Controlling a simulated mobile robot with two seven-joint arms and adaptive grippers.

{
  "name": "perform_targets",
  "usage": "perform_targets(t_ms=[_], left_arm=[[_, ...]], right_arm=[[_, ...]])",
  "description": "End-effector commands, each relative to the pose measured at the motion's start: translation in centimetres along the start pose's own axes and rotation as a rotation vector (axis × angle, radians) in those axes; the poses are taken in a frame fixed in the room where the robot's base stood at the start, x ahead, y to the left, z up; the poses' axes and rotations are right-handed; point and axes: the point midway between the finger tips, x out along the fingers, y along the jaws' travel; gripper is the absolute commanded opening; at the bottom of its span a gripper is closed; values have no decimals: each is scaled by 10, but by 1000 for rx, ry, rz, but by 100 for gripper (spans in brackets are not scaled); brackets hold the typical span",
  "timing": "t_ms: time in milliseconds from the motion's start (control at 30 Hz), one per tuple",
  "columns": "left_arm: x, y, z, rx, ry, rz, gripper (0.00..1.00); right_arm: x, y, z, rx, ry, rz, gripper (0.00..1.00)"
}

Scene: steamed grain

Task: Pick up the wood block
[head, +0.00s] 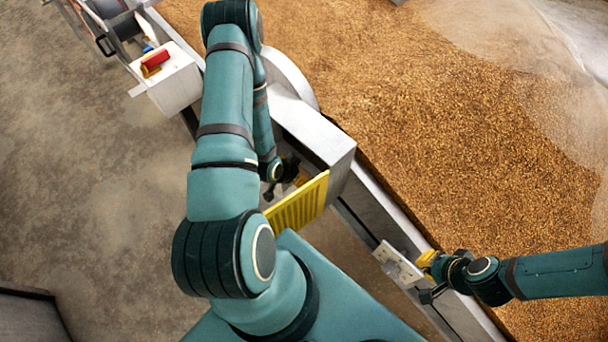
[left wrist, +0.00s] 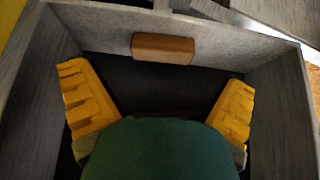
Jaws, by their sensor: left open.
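In the left wrist view, the wood block (left wrist: 163,48) is a brown oblong. It lies against the far pale wall of a grey box (left wrist: 28,90) with a dark floor. My left gripper (left wrist: 158,76) is open, its yellow fingers spread wide and empty. The block is ahead of the fingers and between them in the picture, apart from both. In the head view, my left gripper (head: 297,178) is partly hidden behind a yellow slatted panel (head: 297,204), and the block does not show. My right gripper (head: 426,276) is beside a pale plate with holes (head: 396,262); its opening is unclear.
Box walls stand close around my left gripper. A long metal wall (head: 375,218) borders a large bed of grain (head: 450,130) on the right. A white box (head: 172,85) with a red item (head: 156,59) is at upper left. The concrete floor (head: 90,190) at left is mostly clear.

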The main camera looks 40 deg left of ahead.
Motion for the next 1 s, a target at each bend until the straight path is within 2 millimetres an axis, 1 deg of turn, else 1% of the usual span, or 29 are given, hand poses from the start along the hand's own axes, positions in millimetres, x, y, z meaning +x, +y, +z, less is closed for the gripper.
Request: perform_targets(t_ms=[167,333,467,567,767,900,1000], left_arm=[[12,-1,-1,1,1,0,100],[37,-3,-3,2,1,0,100],[52,-3,-3,2,1,0,100],[56,-2,-3,1,0,1,100],[55,-3,-4,1,0,0,100],[55,-3,-4,1,0,0,57],[55,-3,-4,1,0,0,55]], right_arm=[[2,1,1,-1,-2,0,0],[7,3,3,-2,-6,-1,0],[9,4,4,-3,-9,-1,0],[10,4,4,-3,-10,-1,0],[9,4,4,-3,-10,-1,0],[9,4,4,-3,-10,-1,0],[9,4,4,-3,-10,-1,0]])
